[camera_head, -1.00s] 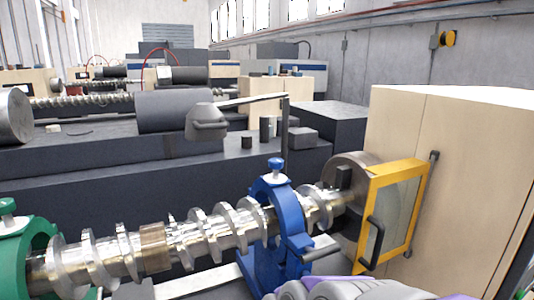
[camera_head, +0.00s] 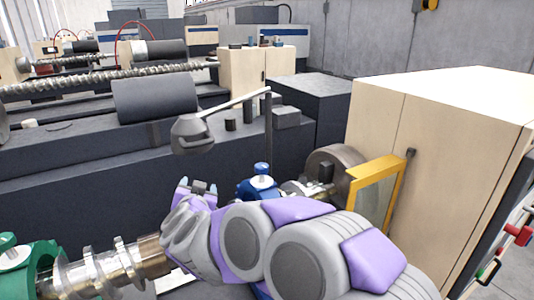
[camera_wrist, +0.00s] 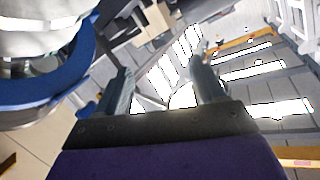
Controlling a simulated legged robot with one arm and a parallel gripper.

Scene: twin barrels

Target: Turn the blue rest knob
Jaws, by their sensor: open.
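The blue rest knob (camera_head: 262,168) stands upright on top of the blue rest (camera_head: 257,188) in the head view. My arm hides most of the rest below it. The rest holds a shiny metal screw shaft (camera_head: 110,266). My gripper (camera_head: 198,186) is to the left of the knob, apart from it, with its fingers pointing up. In the wrist view my gripper (camera_wrist: 163,85) is open, with nothing between its fingers. A blue curved band (camera_wrist: 62,95), which looks like the rest, is close on the left there. I cannot make out the knob in that view.
A green rest (camera_head: 35,268) holds the shaft at the left. A yellow-framed guard (camera_head: 378,180) and a beige cabinet (camera_head: 440,130) stand to the right. A grey lamp head (camera_head: 192,133) on a thin arm hangs behind the rest. A dark machine bed (camera_head: 90,190) lies behind.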

